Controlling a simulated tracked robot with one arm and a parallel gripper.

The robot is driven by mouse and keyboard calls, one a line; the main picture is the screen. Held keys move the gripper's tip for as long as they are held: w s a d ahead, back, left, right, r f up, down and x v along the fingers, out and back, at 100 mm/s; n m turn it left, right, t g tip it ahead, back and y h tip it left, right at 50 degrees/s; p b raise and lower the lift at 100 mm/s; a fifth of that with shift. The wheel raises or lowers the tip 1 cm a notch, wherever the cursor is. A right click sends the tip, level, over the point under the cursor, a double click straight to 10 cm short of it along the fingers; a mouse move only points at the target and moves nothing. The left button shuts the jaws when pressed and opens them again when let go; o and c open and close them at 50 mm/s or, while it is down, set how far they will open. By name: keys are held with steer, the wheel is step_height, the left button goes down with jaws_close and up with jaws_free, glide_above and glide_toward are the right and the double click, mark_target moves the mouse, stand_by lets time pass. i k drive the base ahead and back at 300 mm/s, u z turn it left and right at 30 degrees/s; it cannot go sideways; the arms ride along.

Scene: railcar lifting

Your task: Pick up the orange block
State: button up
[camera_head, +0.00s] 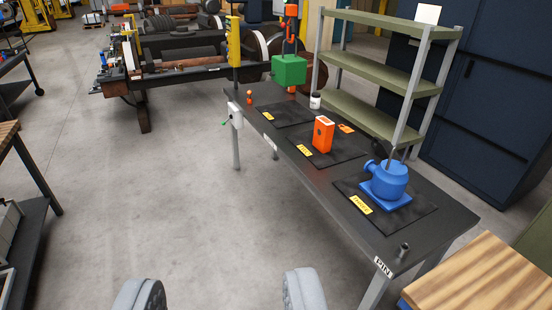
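The orange block (323,134) stands upright on the middle black mat (342,157) of a long dark table. It has a dark opening near its top. A yellow label lies on the mat at its front left. My gripper (222,296) shows as two grey rounded fingertips at the bottom edge, wide apart with bare floor between them. It is open and empty. It is in front of and to the left of the table, well apart from the block.
A blue pump-like part (388,182) stands on the near mat. A green block (289,71) with an orange part above it is at the table's far end. A small grey cylinder (402,251) is at the near end. Green shelves (375,70) stand behind. The floor (180,190) left of the table is clear.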

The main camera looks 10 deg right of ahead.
mark_target(323, 128)
steer(key=u, duration=0.05)
steer(key=i, duration=3.15)
steer(key=z, duration=0.65)
